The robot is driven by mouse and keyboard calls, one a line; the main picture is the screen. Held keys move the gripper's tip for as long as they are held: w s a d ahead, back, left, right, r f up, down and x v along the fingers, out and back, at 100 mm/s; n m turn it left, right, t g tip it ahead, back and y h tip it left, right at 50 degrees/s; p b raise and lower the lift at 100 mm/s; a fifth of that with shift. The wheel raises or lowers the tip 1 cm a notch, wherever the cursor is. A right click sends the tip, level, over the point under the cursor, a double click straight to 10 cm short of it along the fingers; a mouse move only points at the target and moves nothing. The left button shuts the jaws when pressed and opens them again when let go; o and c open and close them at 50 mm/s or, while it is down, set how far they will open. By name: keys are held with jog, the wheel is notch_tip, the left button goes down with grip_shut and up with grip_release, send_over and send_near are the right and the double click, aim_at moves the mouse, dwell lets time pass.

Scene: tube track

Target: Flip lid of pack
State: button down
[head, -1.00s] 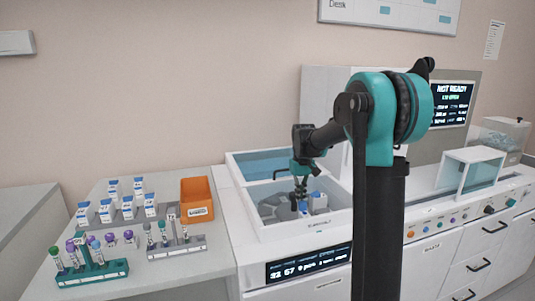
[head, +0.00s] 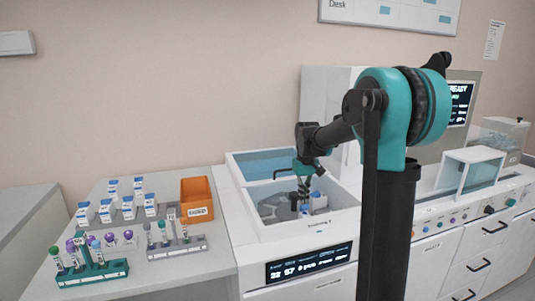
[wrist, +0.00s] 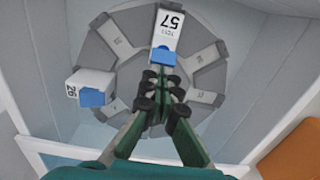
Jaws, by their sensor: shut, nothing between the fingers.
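A white pack marked 57 (wrist: 169,28) sits on the grey round carousel (wrist: 127,55) in the wrist view, with a blue flap (wrist: 163,56) at its near end. My gripper (wrist: 163,80) is shut and empty, its fingertips just at the near side of that flap; I cannot tell whether they touch it. A second white pack marked 26 (wrist: 87,84), also with a blue part, sits at the left of the carousel. In the head view, my gripper (head: 304,196) reaches down into the open white bay, beside a blue-topped pack (head: 319,200).
The bay's walls (head: 300,229) surround the carousel closely. An orange bin (head: 197,197) stands to the left, with several blue-topped packs (head: 128,208) and tube racks (head: 92,271) on the bench. A screen (head: 460,103) is partly hidden by my arm.

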jog(key=shift+s+d+r, duration=0.1)
jog(key=shift+s+r, duration=0.1)
jog(key=shift+s, duration=0.1)
jog(key=shift+s+f, duration=0.1)
jog(key=shift+f, duration=0.05)
jog(key=shift+s+f, duration=0.1)
jog(key=shift+f, duration=0.05)
dwell(0.5)
jog(key=shift+r, duration=3.45)
